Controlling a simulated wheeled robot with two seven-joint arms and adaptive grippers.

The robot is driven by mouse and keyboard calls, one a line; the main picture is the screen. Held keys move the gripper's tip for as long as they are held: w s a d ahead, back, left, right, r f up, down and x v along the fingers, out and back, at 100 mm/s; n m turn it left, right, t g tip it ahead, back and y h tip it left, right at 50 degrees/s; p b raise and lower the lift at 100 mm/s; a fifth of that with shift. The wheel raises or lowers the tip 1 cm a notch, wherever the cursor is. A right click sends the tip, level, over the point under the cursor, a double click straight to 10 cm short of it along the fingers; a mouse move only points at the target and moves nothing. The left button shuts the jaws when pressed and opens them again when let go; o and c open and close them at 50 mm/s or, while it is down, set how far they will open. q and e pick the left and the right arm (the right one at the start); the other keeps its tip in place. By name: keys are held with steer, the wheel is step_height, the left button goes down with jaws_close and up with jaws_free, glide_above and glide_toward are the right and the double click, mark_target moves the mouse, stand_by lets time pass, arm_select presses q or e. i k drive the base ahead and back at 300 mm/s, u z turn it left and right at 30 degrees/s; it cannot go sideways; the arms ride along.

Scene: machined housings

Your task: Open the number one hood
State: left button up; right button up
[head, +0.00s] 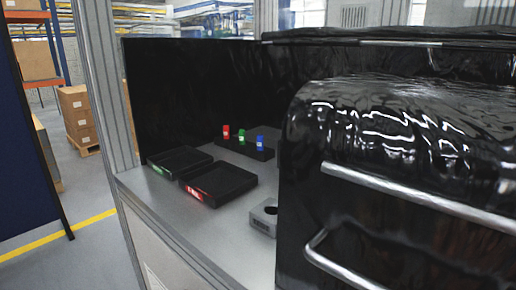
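A large glossy black hood-like cover (400,125) fills the right side of the head view, close to me. A long silver bar (420,200) slants across its front, and a second bent silver bar (335,265) sits lower down. I see no number on it, so I cannot tell whether it is the number one hood. A dark, flat top edge (390,36) runs behind and above it. Neither of my grippers is in view.
A grey bench (165,190) holds two black trays, one with a green label (178,160) and one with a red label (220,184). Red (226,131), green (242,137) and blue (260,142) pieces stand on a dark base. A grey machined housing (262,222) is partly hidden by the cover.

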mark_target(388, 182)
steer(key=z, duration=2.1)
steer(key=k, duration=0.9)
steer(key=u, duration=1.2)
steer(key=i, duration=0.5)
